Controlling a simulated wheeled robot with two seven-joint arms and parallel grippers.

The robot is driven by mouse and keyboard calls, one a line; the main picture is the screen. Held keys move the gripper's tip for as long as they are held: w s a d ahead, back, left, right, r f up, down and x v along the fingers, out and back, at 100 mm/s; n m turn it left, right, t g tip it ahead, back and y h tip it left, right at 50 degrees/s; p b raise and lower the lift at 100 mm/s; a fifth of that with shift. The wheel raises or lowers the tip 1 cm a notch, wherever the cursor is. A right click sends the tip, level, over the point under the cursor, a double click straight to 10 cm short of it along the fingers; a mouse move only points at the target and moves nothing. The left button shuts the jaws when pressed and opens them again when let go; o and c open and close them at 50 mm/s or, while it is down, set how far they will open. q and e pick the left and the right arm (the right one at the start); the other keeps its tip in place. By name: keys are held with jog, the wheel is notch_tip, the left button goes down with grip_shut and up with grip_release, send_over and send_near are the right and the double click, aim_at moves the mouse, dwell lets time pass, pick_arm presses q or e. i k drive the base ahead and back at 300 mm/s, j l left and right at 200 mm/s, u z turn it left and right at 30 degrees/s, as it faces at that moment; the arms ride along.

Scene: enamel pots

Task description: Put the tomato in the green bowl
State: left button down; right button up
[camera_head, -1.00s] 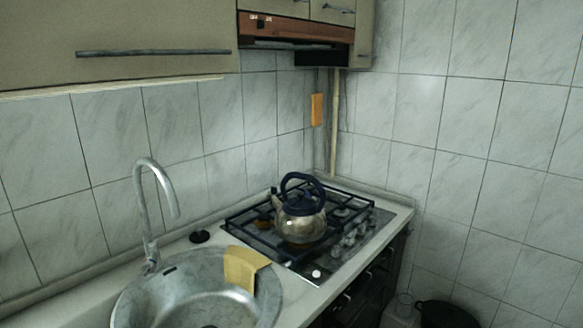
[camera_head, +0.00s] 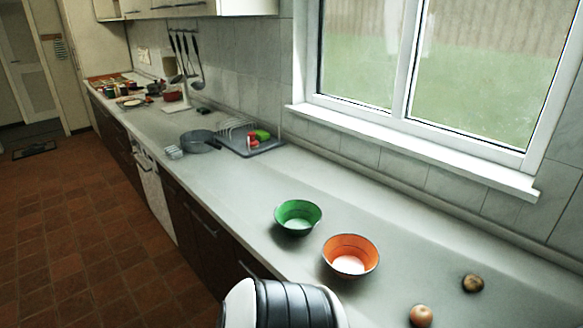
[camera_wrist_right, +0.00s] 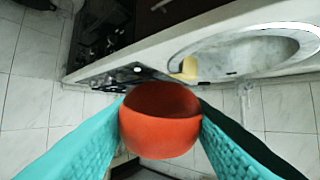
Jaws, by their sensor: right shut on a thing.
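The green bowl (camera_head: 298,215) stands upright on the counter in the head view, left of an orange bowl, and looks empty. In the right wrist view, my right gripper (camera_wrist_right: 162,104) has its teal fingers on both sides of a round red-orange thing, the tomato (camera_wrist_right: 160,138), and is shut on it. The tomato's upper part is in dark shade. The right wrist view shows the sink and stove beyond the tomato, not the green bowl. The right gripper does not show in the head view. My left gripper is in neither view.
The orange bowl (camera_head: 350,257) stands close to the green bowl. A brown round item (camera_head: 472,283) and an onion-like item (camera_head: 421,316) lie at the right. A dish rack (camera_head: 250,140) and a pan (camera_head: 200,143) stand farther back. Counter behind the bowls is clear.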

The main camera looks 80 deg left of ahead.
aim_at(301, 234)
jog(key=u, duration=2)
jog(key=i+u, duration=0.2)
jog(key=u, duration=0.2)
jog(key=i+u, duration=0.2)
jog(key=u, duration=0.15)
jog(key=i+u, duration=0.2)
jog(key=u, duration=0.2)
jog(key=i+l+u, duration=0.15)
jog(key=u, duration=0.2)
